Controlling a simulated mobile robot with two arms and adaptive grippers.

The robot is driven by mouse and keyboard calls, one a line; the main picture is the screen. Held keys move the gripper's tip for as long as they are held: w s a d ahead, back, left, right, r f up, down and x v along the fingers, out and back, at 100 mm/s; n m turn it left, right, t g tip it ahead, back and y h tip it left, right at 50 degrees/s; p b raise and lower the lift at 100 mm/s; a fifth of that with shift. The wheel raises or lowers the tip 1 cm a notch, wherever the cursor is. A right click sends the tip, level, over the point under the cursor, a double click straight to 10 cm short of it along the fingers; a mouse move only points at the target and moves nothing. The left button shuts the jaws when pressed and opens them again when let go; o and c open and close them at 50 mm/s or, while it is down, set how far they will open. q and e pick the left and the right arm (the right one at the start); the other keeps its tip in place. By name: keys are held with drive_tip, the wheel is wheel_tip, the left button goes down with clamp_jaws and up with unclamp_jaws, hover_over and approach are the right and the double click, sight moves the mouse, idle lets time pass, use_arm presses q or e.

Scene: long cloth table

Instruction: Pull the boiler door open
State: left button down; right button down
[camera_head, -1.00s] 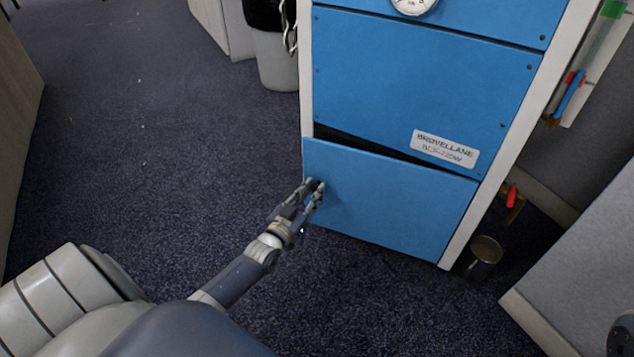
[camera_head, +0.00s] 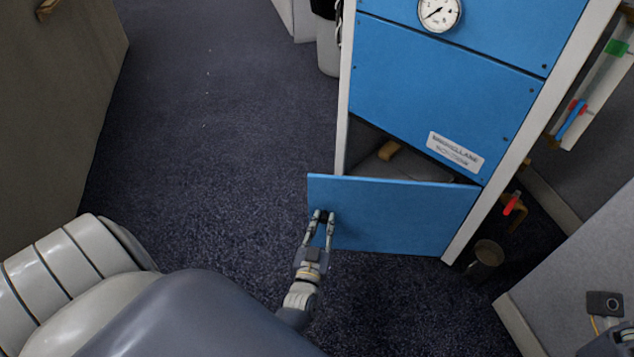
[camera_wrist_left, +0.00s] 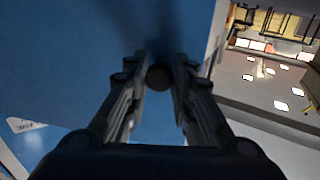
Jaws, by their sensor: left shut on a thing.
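The boiler (camera_head: 430,90) is a tall blue-panelled cabinet with a white frame. Its lower blue door (camera_head: 400,213) stands partly open, hinged on the right, with its left edge swung out toward me. My left gripper (camera_head: 324,216) is shut on the small dark round knob near the door's free left edge. The knob (camera_wrist_left: 159,77) shows between the two fingers in the left wrist view, against the blue door. My right gripper is not clearly in view; only a piece of my right arm shows at the lower right edge.
Inside the opening a brownish object (camera_head: 389,150) shows. A gauge (camera_head: 439,13) is on the upper panel. A metal cup (camera_head: 486,258) stands on the floor right of the boiler, near a red-handled valve (camera_head: 511,204). A grey partition (camera_head: 580,270) is at right. Carpet left of the door is clear.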

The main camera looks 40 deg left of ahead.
use_arm(q)
drive_tip(key=shift+s+d, duration=0.1)
drive_tip(key=shift+s, duration=0.1)
drive_tip(key=c, duration=1.3)
unclamp_jaws()
drive_tip(key=shift+c, duration=0.2)
